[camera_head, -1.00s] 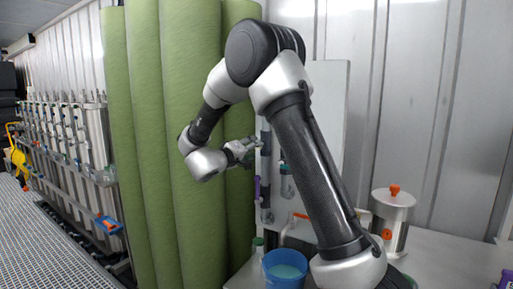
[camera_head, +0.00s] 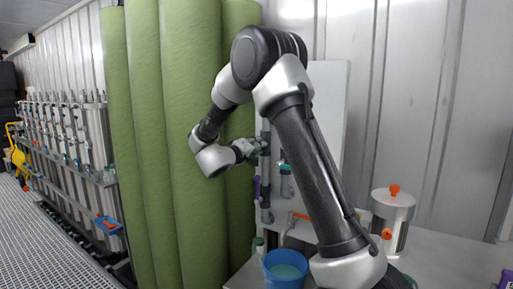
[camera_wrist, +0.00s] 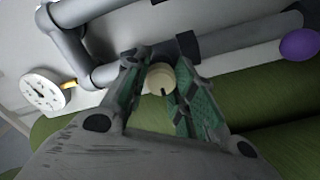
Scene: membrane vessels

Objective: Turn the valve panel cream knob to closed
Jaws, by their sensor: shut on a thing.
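The cream knob (camera_wrist: 161,78) shows in the wrist view between the two green-padded fingers of my gripper (camera_wrist: 160,85). It is round with a short dark mark on its face. My gripper is shut on it, with a finger on each side. In the head view my gripper (camera_head: 252,148) reaches the left edge of the white valve panel (camera_head: 327,110), and the knob is hidden there. A grey pipe (camera_wrist: 245,38) runs behind the knob in the wrist view.
A round white gauge (camera_wrist: 45,89) and a purple knob (camera_wrist: 299,44) flank the gripper. Green rolled columns (camera_head: 185,130) stand close left of the arm. A blue bucket (camera_head: 284,275) and a metal canister (camera_head: 392,215) with orange knobs stand on the bench below.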

